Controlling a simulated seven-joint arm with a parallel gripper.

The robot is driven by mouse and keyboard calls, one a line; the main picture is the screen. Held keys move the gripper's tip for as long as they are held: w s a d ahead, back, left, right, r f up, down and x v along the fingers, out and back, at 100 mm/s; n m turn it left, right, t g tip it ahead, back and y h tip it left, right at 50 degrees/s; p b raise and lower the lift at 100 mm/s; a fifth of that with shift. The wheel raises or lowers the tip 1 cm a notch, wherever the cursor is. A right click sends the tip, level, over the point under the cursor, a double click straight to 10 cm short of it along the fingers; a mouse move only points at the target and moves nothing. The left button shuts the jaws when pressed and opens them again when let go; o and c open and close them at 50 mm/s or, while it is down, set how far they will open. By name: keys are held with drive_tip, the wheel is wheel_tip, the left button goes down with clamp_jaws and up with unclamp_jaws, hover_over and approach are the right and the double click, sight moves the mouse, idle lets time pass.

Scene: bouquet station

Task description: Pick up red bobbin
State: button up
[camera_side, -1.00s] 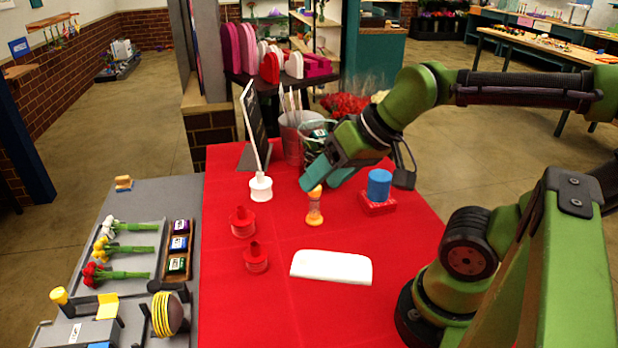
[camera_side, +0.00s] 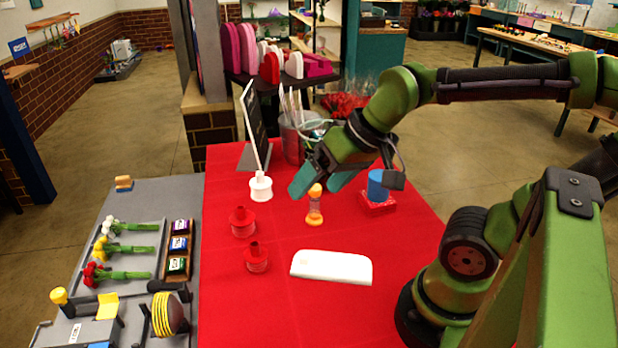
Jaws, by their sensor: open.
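Two red bobbins stand on the red table cloth. One red bobbin (camera_side: 243,222) is farther back, and another red bobbin (camera_side: 256,258) is nearer the front. Both have a round spool and a thin post on top. My gripper (camera_side: 317,185) is open, with teal fingers pointing down and to the left. It is above the table, up and to the right of both bobbins, apart from them and with nothing seen between its fingers.
An orange hourglass-shaped item (camera_side: 314,208) stands just below my gripper. A white bobbin (camera_side: 260,187) stands behind the red ones. A white block (camera_side: 331,267) lies in front. A blue cylinder (camera_side: 377,186) sits on a red base (camera_side: 376,206) at right. A metal bucket (camera_side: 291,140) stands behind.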

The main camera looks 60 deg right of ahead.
drive_tip(key=w+a+f+n+g+h, duration=0.15)
drive_tip(key=w+f+n+g, duration=0.25)
drive_tip(key=w+n, duration=0.5)
drive_tip(key=n+g, duration=0.2)
drive_tip(key=n, duration=1.9)
hover_over(256, 254)
wheel_tip(256, 254, down, 3)
drive_tip(key=shift+h, duration=0.25)
drive_tip(key=f, duration=1.5)
drive_tip(key=shift+w+d+f, duration=0.35)
drive_tip(key=shift+w+d, duration=0.05)
drive_tip(key=c, duration=1)
drive_tip(key=shift+r, duration=0.15)
drive_tip(key=shift+c, duration=0.3)
